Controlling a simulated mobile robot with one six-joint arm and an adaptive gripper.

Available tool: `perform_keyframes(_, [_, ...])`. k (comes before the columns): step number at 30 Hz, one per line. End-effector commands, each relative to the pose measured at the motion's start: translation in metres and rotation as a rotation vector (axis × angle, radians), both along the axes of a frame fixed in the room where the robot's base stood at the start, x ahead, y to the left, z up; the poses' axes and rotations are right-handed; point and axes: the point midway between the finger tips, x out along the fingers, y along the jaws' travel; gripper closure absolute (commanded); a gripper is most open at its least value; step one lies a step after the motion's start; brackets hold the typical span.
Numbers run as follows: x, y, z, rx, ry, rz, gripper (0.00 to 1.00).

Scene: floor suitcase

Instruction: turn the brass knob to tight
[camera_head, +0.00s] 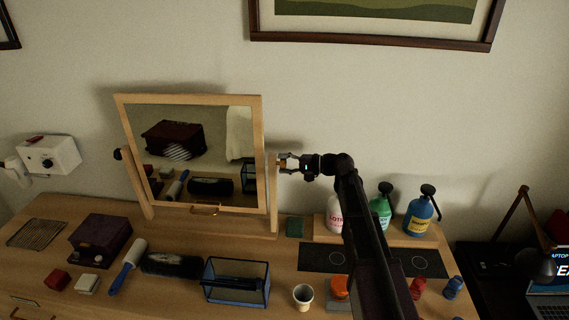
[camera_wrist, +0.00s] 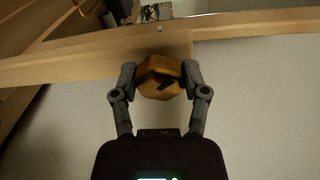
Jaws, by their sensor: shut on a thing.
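The brass knob (camera_wrist: 159,78) sits on the side of the mirror's wooden post, with a dark mark on its face. My gripper (camera_wrist: 159,76) has one finger on each side of it and is shut on it. In the head view my gripper (camera_head: 284,162) reaches in from the right at the mirror's right post, and the knob is mostly hidden there. The wooden-framed mirror (camera_head: 265,150) stands on the dresser, tilted between its posts. A dark knob (camera_head: 118,154) shows on its left side.
Pump bottles, including a blue one (camera_head: 420,216), stand right of the mirror under my arm. A paper cup (camera_head: 303,297), a blue glass box (camera_head: 237,300), a lint roller (camera_head: 128,267) and a dark red box (camera_head: 100,240) stand in front. The wall behind is close.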

Motion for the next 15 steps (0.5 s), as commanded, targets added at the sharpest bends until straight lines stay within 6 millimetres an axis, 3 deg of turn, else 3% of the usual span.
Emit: perform_keyframes(15, [0.0006, 0.0011, 0.0009, 0.015, 0.459, 0.003, 0.89])
